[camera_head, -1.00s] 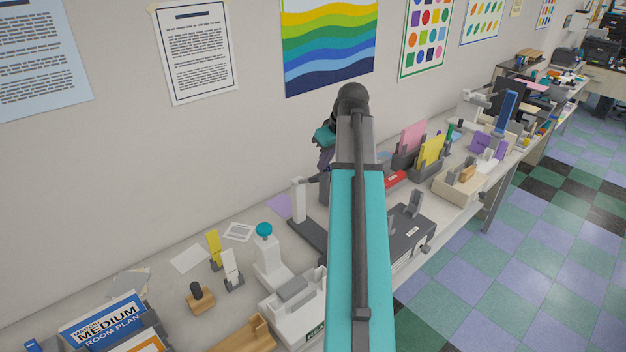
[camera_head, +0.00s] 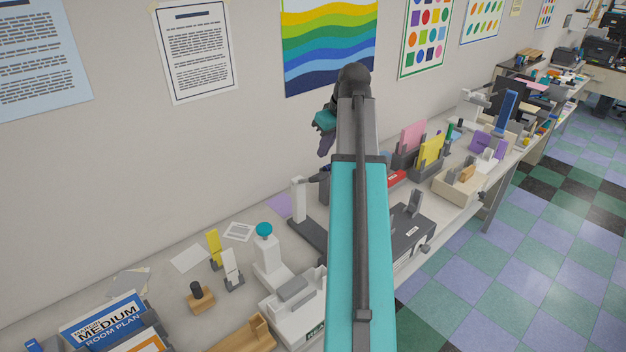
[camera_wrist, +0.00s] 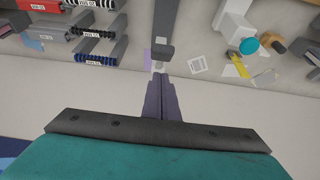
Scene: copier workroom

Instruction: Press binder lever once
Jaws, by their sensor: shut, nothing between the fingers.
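My gripper (camera_head: 326,149) is shut and empty, raised near the wall. In the wrist view its purple fingers (camera_wrist: 160,98) point toward a dark grey bar (camera_wrist: 164,22) with a block at its near end.
A white unit with a teal knob (camera_head: 264,231) stands left of the post. Coil-filled racks (camera_wrist: 94,33) show in the wrist view. A dark box (camera_head: 408,235) and yellow and pink holders stand right of my arm. Wall posters are behind.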

